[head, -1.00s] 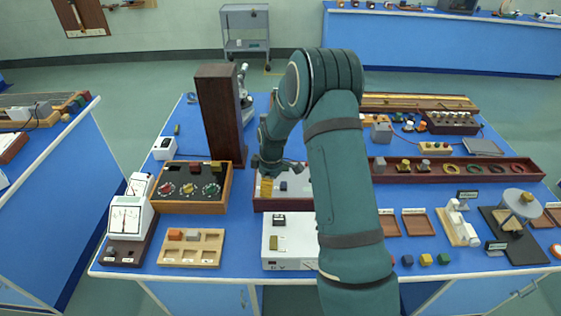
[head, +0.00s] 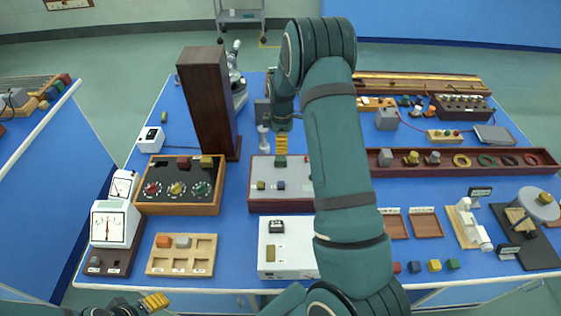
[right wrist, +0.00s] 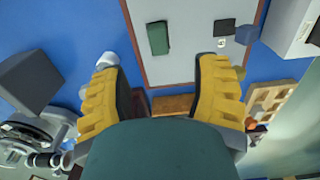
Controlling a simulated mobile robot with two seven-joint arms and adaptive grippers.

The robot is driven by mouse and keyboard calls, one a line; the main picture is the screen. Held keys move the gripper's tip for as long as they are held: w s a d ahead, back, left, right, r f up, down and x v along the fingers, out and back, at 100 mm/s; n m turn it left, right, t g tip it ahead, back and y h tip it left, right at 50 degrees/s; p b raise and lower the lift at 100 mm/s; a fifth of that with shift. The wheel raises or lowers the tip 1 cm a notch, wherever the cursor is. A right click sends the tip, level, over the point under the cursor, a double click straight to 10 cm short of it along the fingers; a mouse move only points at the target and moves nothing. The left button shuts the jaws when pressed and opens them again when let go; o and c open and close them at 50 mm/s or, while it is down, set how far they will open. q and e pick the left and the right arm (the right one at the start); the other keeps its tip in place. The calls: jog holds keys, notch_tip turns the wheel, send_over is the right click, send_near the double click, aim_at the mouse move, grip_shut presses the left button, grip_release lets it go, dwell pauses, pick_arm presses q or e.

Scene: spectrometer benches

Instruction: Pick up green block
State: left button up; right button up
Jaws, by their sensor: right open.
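A dark green block (head: 280,160) lies on the pale board (head: 263,204) with a dark red rim at mid-table; the right wrist view also shows this green block (right wrist: 157,38). My right gripper (head: 281,144) is at the board's far edge. In the right wrist view its yellow fingers (right wrist: 160,72) are spread with nothing between them, and the block shows beyond the tips. Another green block (head: 453,264) sits in a row at the front right. My left gripper (head: 155,301) is at the bottom left; its opening is unclear.
A tall dark wooden box (head: 208,105) stands left of my right gripper. A white device (head: 293,265) is in front of the board. A dial box (head: 178,205) and wooden sorting tray (head: 180,267) are to the left. A long dark red rack (head: 460,172) lies right.

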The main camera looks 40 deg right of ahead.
aim_at(281, 159)
jog(key=f, duration=0.9)
jog(key=shift+w+f, duration=0.2)
jog(key=shift+f, duration=0.05)
jog(key=shift+c, duration=0.4)
grip_shut()
